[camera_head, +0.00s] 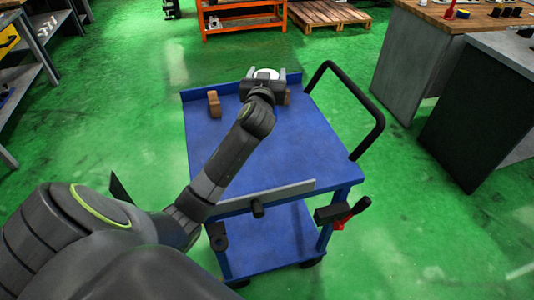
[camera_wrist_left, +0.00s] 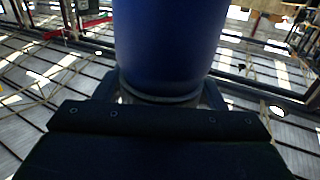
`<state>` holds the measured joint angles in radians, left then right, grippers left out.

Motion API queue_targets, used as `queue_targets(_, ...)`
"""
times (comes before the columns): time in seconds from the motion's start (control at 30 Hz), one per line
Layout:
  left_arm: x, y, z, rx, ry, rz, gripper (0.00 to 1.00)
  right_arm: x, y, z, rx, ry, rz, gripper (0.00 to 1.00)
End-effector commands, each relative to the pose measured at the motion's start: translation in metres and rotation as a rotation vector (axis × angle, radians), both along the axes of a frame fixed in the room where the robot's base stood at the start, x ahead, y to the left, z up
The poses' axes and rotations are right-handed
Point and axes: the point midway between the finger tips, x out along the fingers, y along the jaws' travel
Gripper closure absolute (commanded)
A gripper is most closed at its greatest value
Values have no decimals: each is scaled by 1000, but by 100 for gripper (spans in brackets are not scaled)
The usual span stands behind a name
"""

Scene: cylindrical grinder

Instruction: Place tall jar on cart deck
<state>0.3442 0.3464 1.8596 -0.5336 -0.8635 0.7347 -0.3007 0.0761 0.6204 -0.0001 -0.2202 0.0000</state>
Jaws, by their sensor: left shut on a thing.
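My left gripper (camera_head: 265,82) is above the far part of the blue cart deck (camera_head: 275,150). It is shut on the tall jar, whose round white top (camera_head: 266,74) shows between the fingers in the head view. In the left wrist view the jar (camera_wrist_left: 168,40) is a broad blue cylinder, with a paler ring at its lower visible end between the fingers (camera_wrist_left: 160,96). My wrist hides most of the jar in the head view. I cannot tell whether it touches the deck. My right gripper is not in view.
Two brown blocks stand on the deck, one left (camera_head: 214,104) and one partly hidden (camera_head: 287,98). The cart has a black push handle (camera_head: 372,125) on its right. Grey workbenches (camera_head: 480,110) stand further right. The deck's near and right parts are clear.

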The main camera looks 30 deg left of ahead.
Motion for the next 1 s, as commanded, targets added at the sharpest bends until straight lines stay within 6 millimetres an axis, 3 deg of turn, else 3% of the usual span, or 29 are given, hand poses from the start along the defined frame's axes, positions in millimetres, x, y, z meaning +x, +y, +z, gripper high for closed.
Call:
queue_targets(0.17, 3, 10, -18, -1, 3, 19, 75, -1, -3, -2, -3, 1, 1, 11)
queue_targets(0.3, 2, 9, -45, -2, 4, 17, 75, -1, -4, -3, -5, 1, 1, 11)
queue_targets(0.7, 3, 9, -94, -1, 2, 16, 75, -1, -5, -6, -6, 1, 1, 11)
queue_targets(1.0, 3, 8, -100, -1, -2, 15, 75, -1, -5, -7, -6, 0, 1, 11)
